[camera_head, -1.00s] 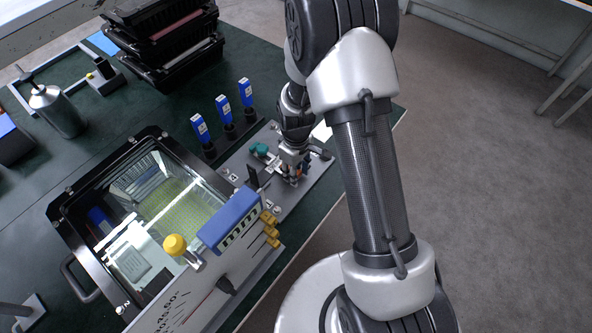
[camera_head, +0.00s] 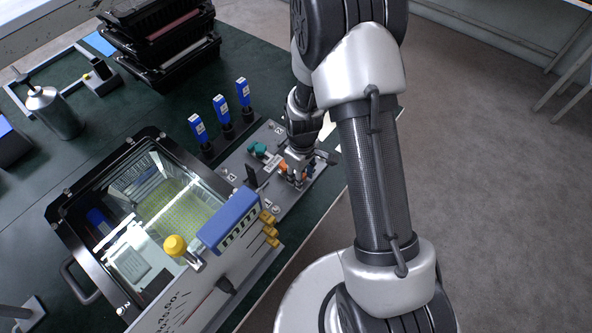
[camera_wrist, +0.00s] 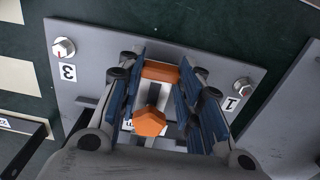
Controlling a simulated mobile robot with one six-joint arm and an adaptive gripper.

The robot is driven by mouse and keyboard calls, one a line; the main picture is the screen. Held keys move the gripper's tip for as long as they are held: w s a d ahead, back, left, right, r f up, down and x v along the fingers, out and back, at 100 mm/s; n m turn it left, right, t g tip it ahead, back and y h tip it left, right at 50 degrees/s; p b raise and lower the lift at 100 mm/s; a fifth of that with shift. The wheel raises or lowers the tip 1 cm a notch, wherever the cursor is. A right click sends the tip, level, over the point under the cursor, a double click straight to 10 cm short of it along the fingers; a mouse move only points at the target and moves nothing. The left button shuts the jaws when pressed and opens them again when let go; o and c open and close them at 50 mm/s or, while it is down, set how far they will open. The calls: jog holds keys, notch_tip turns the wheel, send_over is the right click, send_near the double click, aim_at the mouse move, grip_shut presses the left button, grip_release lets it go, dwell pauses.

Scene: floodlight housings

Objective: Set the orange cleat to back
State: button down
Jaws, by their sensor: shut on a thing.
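The orange cleat (camera_wrist: 149,122) shows in the wrist view as a faceted orange knob, with an orange block (camera_wrist: 161,72) beyond it over a pale slotted track. My gripper (camera_wrist: 160,95) has its blue-padded fingers on either side of the orange parts and is shut on the cleat. The fingers hide part of the cleat's mount. In the head view my gripper (camera_head: 296,178) is low over the grey plate (camera_head: 232,161), and a bit of orange (camera_head: 283,165) shows beside the fingers. The cleat's exact place along its track is hard to tell.
The plate carries number labels 3 (camera_wrist: 68,72) and 1 (camera_wrist: 231,104) and silver knobs. A teal part (camera_head: 258,149) and a black upright (camera_head: 251,176) stand close by.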

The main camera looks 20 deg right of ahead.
jog(key=shift+s, duration=0.15)
jog(key=c, duration=1.1)
grip_release()
jog(key=shift+d, duration=0.1)
notch_tip(320, 180, up, 12)
jog(key=s+r+m+t, duration=0.15)
jog(key=s+r, duration=0.25)
jog(key=r, duration=0.4)
jog(key=s+r+m+t, duration=0.1)
jog(key=s+r+m, duration=0.1)
jog(key=s+r, duration=0.35)
jog(key=s+r+m, duration=0.1)
jog(key=s+r, duration=0.1)
jog(key=s, duration=0.1)
jog(key=s+a+r+m+t, duration=0.1)
jog(key=s+r, duration=0.2)
jog(key=s+r+m+t, duration=0.1)
jog(key=s+r, duration=0.1)
jog(key=s, duration=0.2)
jog(key=shift+a+r+m, duration=0.15)
jog(key=shift+r+m, duration=0.2)
jog(key=shift+r, duration=0.05)
